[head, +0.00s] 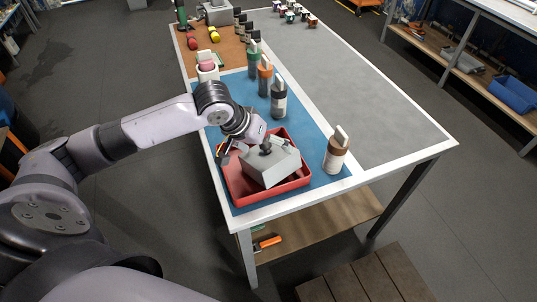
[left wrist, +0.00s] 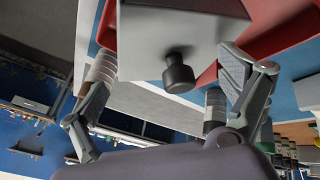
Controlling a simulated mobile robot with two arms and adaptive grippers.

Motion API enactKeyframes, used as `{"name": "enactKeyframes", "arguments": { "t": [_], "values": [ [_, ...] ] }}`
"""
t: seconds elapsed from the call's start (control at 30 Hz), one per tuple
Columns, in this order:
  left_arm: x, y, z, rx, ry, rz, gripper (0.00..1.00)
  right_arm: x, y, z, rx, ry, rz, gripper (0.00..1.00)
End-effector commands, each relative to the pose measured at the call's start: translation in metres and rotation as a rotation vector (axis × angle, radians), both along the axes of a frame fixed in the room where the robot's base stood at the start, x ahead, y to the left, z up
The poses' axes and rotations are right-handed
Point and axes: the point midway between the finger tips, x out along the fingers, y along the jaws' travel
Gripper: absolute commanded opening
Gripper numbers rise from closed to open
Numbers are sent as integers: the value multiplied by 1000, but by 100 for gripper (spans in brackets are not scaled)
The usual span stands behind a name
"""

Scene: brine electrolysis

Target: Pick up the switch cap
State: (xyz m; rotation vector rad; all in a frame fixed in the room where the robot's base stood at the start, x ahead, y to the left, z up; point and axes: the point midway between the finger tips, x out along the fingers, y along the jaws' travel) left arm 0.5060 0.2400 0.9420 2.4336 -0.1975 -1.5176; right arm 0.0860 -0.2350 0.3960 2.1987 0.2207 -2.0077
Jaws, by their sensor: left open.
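A grey box (head: 276,165) sits tilted in a red tray (head: 240,200) at the near end of the table. A small dark knob on it, which looks like the switch cap (head: 266,148), also shows in the left wrist view (left wrist: 178,76) as a round black cap on a short stem. My left gripper (head: 246,146) is over the box's far left side, close to the knob. In the left wrist view its fingers (left wrist: 168,80) are spread wide, with the knob between them in the picture and nothing gripped. My right gripper is not in view.
A white bottle with a brown band (head: 335,155) stands right of the tray. Several similar bottles, one dark-banded (head: 279,97), stand behind on the blue mat (head: 310,125).

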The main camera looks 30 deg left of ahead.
Motion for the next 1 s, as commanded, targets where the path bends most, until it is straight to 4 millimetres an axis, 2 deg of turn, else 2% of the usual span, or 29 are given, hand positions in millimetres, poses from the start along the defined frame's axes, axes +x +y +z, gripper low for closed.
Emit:
{"name": "enactKeyframes", "arguments": {
  "t": [0.13,0.4,1.0],
  "values": [
    [6,-3,-13,0,0,-1,95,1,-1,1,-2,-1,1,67],
    [7,-3,-15,3,-1,-1,94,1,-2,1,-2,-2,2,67],
    [6,-4,-16,1,3,-1,54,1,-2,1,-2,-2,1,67]
  ]
}}
